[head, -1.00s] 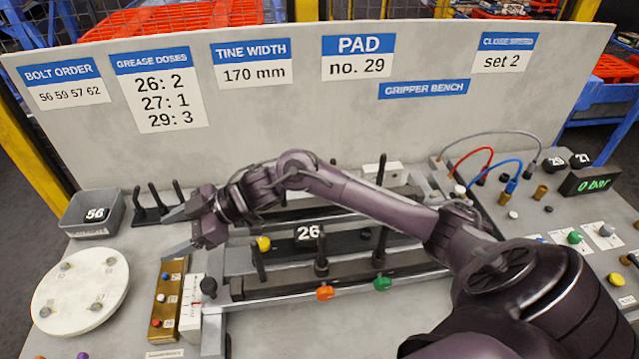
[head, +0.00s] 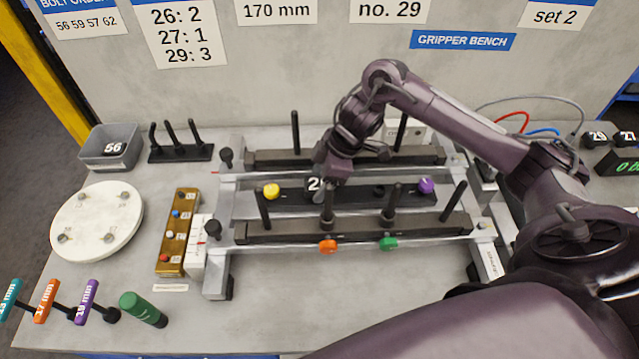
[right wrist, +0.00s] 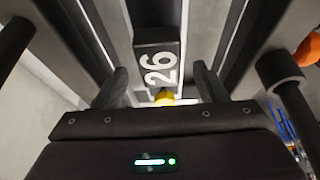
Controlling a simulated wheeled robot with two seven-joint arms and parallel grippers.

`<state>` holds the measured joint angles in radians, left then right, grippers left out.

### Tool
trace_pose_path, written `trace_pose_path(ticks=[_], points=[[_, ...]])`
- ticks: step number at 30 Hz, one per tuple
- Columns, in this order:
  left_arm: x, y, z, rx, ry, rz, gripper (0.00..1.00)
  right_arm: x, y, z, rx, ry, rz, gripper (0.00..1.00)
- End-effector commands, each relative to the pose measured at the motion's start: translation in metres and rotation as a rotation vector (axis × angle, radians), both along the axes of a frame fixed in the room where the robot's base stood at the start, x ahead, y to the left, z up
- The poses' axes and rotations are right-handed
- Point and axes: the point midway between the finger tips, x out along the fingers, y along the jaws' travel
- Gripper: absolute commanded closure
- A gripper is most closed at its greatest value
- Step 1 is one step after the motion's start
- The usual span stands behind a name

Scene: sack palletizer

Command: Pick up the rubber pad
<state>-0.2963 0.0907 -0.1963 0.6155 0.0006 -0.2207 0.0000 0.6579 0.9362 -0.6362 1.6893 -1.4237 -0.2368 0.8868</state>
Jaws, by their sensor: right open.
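A black block marked 26 (head: 314,184) lies in the middle of the bench fixture, partly hidden by my right gripper (head: 350,178). In the right wrist view the block (right wrist: 158,62) lies ahead between the fingers of my right gripper (right wrist: 162,82), which are apart and empty. I cannot tell whether they touch it. Two dark pieces marked 29 (head: 594,141) and 27 (head: 627,138) sit at the far right of the bench. My left gripper is not in view.
Black upright pegs (head: 262,207) stand along the fixture rails (head: 350,229). A grey bin (head: 110,140), a round white plate (head: 97,219) and a brass block (head: 178,232) are at the left. Coloured-handled tools (head: 88,300) lie at the front left.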

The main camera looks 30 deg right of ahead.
Motion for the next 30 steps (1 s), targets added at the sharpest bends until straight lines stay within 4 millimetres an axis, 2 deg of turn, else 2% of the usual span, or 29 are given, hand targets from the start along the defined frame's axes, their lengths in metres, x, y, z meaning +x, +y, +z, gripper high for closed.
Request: trace_pose_path(ticks=[1,6,13,24,30], points=[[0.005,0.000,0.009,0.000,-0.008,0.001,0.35,0.001,0.003,-0.003,0.001,0.004,0.000,0.35],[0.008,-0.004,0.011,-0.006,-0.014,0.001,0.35,0.005,0.008,-0.019,0.001,0.000,0.000,0.35],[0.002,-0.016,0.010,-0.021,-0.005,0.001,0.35,0.005,0.009,-0.022,0.000,-0.002,0.000,0.35],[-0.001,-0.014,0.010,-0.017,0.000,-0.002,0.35,0.005,0.008,-0.021,0.000,-0.002,0.000,0.82],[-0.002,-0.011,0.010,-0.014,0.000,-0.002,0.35,0.005,0.008,-0.021,0.000,-0.004,0.000,0.83]])
